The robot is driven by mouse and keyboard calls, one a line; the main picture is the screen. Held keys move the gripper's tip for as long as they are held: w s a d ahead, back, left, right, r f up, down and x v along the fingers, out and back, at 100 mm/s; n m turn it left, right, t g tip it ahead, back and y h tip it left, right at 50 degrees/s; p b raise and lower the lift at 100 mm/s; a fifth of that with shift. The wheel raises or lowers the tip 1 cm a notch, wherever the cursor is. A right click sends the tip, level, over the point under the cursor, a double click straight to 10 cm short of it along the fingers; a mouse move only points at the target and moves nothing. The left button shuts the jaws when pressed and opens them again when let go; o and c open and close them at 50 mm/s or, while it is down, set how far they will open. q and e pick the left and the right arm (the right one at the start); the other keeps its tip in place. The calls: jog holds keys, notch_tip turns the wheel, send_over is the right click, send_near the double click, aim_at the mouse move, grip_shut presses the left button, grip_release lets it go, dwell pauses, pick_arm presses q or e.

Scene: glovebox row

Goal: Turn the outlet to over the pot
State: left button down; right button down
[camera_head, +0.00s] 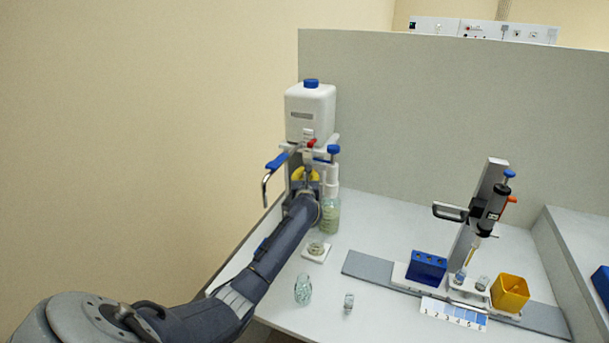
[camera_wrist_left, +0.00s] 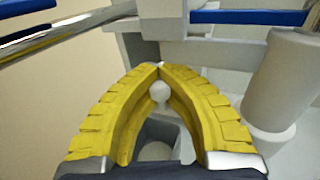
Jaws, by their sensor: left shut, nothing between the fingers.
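The outlet (camera_head: 265,187) is a thin bent metal tube with a blue sleeve (camera_head: 277,161). It sticks out to the left of the white dispenser, its tip hanging down. The metal tube also crosses the upper left of the left wrist view (camera_wrist_left: 70,32). A small glass pot (camera_head: 316,246) stands on a white square plate, to the right of and below the outlet's tip. My left gripper (camera_head: 306,172) has yellow fingers and is in front of the dispenser's stand. In the left wrist view its fingertips (camera_wrist_left: 160,68) meet, with nothing held. My right gripper is not seen.
The dispenser's white tank (camera_head: 310,113) has a blue cap. A greenish bottle (camera_head: 330,215) stands right of my arm. A glass jar (camera_head: 303,289) and a small vial (camera_head: 349,302) stand at the front. A pipette stand (camera_head: 475,220), blue rack (camera_head: 427,268) and yellow box (camera_head: 510,293) are right.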

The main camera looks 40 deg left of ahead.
pick_arm(q)
jog(key=shift+w+d+r, duration=0.25)
jog(key=shift+d+r, duration=0.1)
jog(key=shift+r, duration=0.15)
jog(key=c, duration=1.9)
grip_release()
jog(key=shift+d, duration=0.1)
jog(key=o, duration=0.5)
jog(key=shift+c, duration=0.2)
jog(key=shift+o, duration=0.6)
jog(key=shift+s+a+f+h, duration=0.1)
jog(key=shift+a+f+h, duration=0.1)
jog(key=shift+h, duration=0.1)
jog(key=shift+s+d, duration=0.3)
jog(key=shift+s, duration=0.25)
jog(key=v, duration=1)
jog(key=shift+s+d, duration=0.3)
jog(key=shift+f, duration=0.1)
